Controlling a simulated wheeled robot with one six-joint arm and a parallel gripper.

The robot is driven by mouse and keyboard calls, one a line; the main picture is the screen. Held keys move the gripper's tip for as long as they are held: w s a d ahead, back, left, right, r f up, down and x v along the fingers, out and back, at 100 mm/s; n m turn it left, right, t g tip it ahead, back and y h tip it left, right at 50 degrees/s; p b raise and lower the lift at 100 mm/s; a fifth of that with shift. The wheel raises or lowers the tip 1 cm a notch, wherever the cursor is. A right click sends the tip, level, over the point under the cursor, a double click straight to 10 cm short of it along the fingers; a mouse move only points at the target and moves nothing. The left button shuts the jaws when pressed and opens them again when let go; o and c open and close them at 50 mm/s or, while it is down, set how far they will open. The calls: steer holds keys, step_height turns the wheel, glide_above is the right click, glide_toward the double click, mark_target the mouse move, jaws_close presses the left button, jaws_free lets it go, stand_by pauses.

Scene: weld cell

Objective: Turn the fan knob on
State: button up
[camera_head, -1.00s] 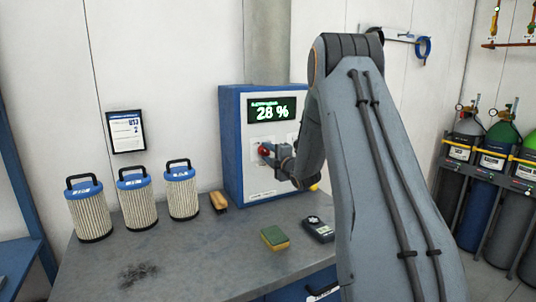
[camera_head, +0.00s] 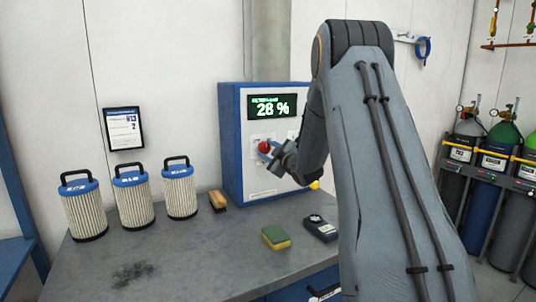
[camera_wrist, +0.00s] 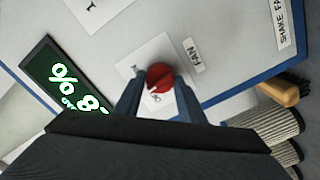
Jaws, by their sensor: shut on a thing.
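The red fan knob (camera_head: 264,147) is on the front of a blue and white control box (camera_head: 232,150). My gripper (camera_head: 271,151) is at the knob. In the wrist view the two fingers of my gripper (camera_wrist: 158,93) stand on either side of the red knob (camera_wrist: 159,77) and are shut on it. Part of the white plate behind the knob is hidden by the fingers. The green display (camera_head: 273,107) reads 28 %.
Three filter cartridges (camera_head: 134,200) stand on the grey bench (camera_head: 190,255) to the left. A brush (camera_head: 217,200), a sponge (camera_head: 275,237) and a dark handheld meter (camera_head: 320,228) lie near the box. Gas cylinders (camera_head: 494,160) stand at the right.

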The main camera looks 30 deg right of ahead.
steer(key=m, duration=0.5)
steer(key=shift+m, duration=2.5)
steer(key=o, duration=1)
steer(key=shift+o, duration=0.2)
steer(key=shift+s, duration=0.15)
steer(key=s+b, duration=0.2)
steer(key=s, duration=0.5)
steer(key=shift+s+d, duration=0.2)
steer(key=shift+s, duration=0.1)
steer(key=shift+a+f, duration=0.1)
